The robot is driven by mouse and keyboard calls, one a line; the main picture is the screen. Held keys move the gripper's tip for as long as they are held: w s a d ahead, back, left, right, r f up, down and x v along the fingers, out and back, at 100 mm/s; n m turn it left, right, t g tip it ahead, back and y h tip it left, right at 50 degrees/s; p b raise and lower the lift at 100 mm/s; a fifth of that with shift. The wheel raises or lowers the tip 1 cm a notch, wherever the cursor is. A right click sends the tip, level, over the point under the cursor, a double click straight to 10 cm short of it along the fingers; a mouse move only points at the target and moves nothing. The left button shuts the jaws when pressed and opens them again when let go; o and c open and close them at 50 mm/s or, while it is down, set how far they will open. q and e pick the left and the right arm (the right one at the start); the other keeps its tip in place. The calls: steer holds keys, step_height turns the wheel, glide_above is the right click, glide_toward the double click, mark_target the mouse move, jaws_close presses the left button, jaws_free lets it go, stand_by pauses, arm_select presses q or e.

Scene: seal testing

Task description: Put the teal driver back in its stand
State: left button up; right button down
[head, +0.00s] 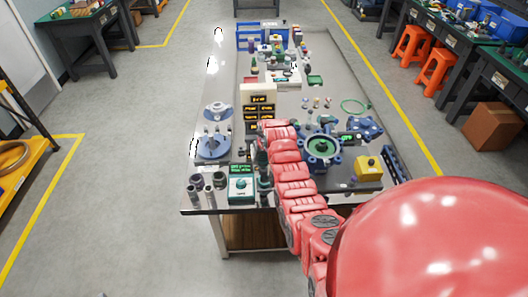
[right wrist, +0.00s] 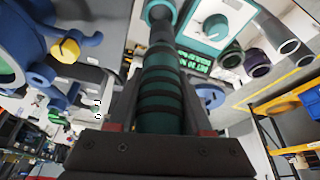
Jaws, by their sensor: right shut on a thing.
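My right gripper (right wrist: 160,125) is shut on the teal driver (right wrist: 160,88), a dark teal ribbed cylinder that runs up the middle of the right wrist view. A grey section and a teal ring (right wrist: 160,10) show at its far end; I cannot tell whether that ring belongs to the driver or the stand. In the head view the driver (head: 263,182) looks upright, close to the table's front edge, partly hidden by my red right arm. The stand cannot be made out clearly. My left gripper is not in view.
A blue-green pump (head: 321,148) and a yellow box (head: 368,166) lie right of my arm. Blue round fixtures (head: 213,145) stand back left.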

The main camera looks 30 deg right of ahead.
mark_target(263, 168)
steer(key=shift+d+f, duration=0.25)
steer(key=shift+f+b, duration=0.7)
steer(key=shift+f, duration=1.2)
steer(key=shift+s+a, duration=0.1)
steer(key=shift+f, duration=0.1)
steer(key=shift+f+b, duration=0.5)
steer(key=shift+b, duration=0.2)
steer(key=shift+f+b, duration=0.55)
steer(key=shift+f, duration=0.05)
steer(key=shift+f+b, duration=0.2)
steer(key=shift+b, duration=0.2)
stand_by(0.8)
steer(key=shift+c, duration=1.3)
jaws_free()
